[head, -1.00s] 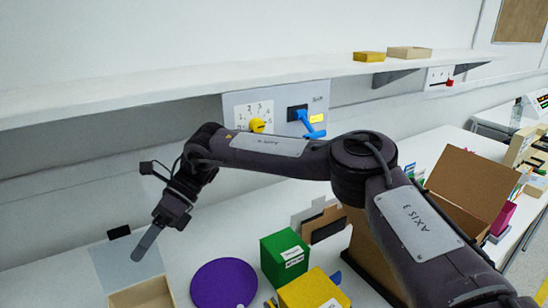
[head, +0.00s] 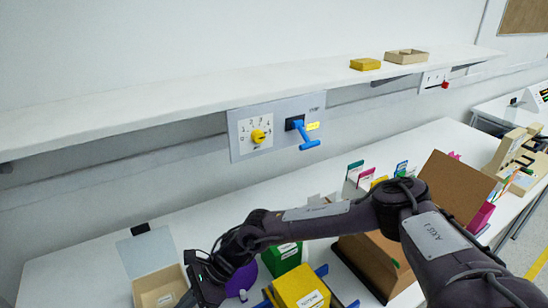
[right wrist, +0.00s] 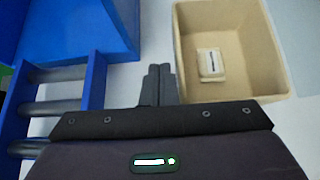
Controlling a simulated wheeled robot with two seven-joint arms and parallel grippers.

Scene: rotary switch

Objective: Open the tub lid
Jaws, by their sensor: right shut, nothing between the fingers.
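The beige tub (head: 160,284) stands at the lower left in the head view. Its pale grey lid (head: 148,252) stands open behind it, with a black tab (head: 140,228) at its far edge. In the right wrist view the open tub (right wrist: 185,50) is at the upper right, with a small white labelled item (right wrist: 211,64) inside. My right gripper (right wrist: 160,84) is shut and empty, its fingertips just left of the tub's near corner. In the head view my right gripper is low beside the tub's right side, its fingertips not clear. My left gripper is out of view.
A wall panel (head: 238,148) with a yellow dial and blue lever hangs below the shelf (head: 200,91). The table behind the tub is clear.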

